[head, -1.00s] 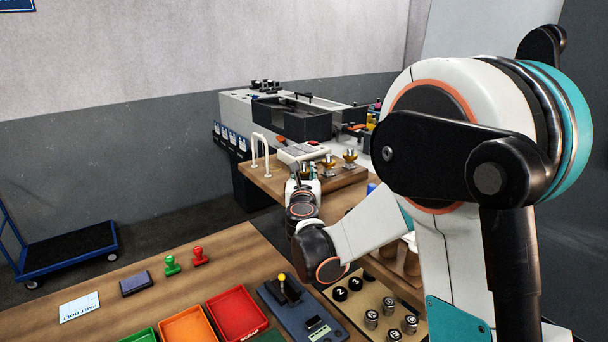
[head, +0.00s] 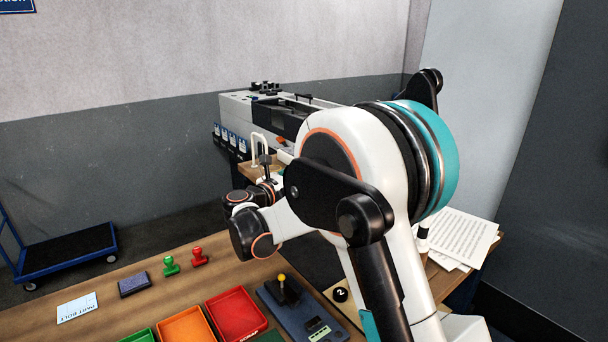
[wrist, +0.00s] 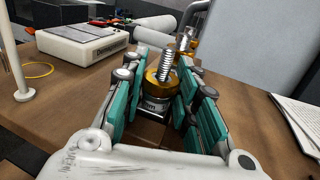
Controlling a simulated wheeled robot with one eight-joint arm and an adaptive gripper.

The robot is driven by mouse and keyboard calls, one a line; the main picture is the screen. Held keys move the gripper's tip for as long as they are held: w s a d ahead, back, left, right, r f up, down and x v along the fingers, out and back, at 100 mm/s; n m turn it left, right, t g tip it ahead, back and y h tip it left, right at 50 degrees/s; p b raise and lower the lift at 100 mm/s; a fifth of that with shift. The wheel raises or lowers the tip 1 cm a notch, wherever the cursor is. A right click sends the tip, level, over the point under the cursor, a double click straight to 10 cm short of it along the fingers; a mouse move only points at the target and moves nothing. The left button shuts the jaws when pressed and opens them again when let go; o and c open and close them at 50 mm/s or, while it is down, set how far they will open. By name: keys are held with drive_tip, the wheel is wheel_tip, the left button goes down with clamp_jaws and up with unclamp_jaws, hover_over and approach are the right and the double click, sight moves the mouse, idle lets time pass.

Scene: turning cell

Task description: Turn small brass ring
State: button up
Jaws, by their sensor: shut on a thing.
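In the wrist view a brass ring (wrist: 152,84) sits around a grey base with lettering, and a threaded steel rod (wrist: 166,66) rises from it at a tilt. My gripper (wrist: 160,76), with teal finger pads, has its fingers on both sides of this piece and is shut on it. A second brass part (wrist: 182,44) with another threaded rod stands just beyond. Which ring is the smaller I cannot tell. In the head view my own arm hides the gripper's fingers and the brass pieces.
A white boxed instrument (wrist: 82,44) and a white post (wrist: 20,75) stand left on the wooden bench. Papers (wrist: 302,115) lie at right. In the head view a grey lathe (head: 250,108) is behind, and coloured trays (head: 236,312) and a lever fixture (head: 290,300) are in front.

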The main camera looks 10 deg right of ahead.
drive_tip(key=shift+m+g+h, duration=0.3)
drive_tip(key=shift+g, duration=0.1)
drive_tip(key=o, duration=1.1)
drive_tip(key=v, duration=1.2)
